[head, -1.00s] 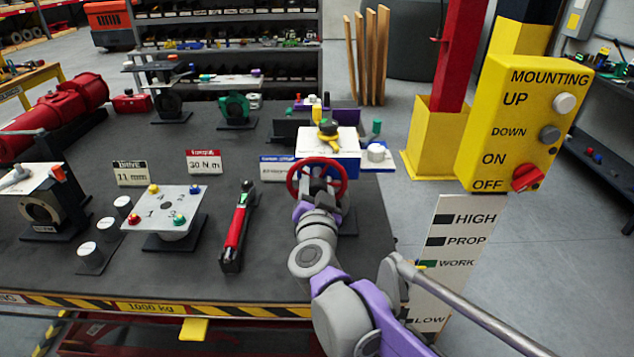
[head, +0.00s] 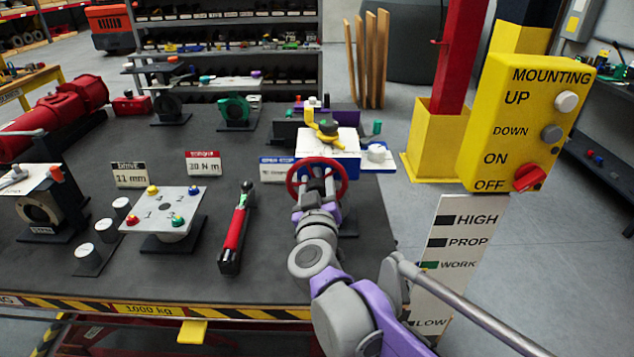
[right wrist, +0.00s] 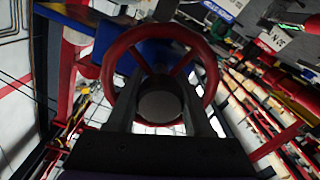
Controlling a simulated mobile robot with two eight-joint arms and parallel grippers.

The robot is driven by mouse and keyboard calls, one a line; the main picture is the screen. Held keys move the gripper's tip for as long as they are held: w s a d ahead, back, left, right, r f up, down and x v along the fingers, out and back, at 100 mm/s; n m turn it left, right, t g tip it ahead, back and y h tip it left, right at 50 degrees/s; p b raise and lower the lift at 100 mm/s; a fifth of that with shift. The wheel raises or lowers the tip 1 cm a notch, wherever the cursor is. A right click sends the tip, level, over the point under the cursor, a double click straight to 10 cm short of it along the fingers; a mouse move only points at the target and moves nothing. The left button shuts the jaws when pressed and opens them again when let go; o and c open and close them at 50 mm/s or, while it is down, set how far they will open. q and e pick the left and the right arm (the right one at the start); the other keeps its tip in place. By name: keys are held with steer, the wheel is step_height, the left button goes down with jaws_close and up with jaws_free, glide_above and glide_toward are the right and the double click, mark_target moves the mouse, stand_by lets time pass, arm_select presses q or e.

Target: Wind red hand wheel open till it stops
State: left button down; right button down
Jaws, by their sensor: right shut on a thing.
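The red hand wheel (head: 344,181) stands upright on the front of a blue and white valve actuator (head: 345,160), with a yellow piece (head: 326,130) on top. My right gripper (head: 318,183) reaches it from the front. In the right wrist view the wheel's red rim (right wrist: 160,33) and spokes show beyond the fingers. My right gripper (right wrist: 161,105) has its two dark fingers on either side of the wheel's round grey hub (right wrist: 160,106), shut on the wheel at its middle. The exact finger contact is hidden in the head view. My left gripper is not in view.
A red-handled tool (head: 236,235) lies on the dark table left of my right arm. A plate with coloured knobs (head: 165,208) stands farther left. A yellow control box (head: 525,125) and a level sign (head: 450,260) stand to the right.

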steer(key=shift+n, duration=0.7)
steer(key=c, duration=0.6)
jaws_free()
steer(key=s, duration=1.1)
steer(key=shift+w, duration=0.1)
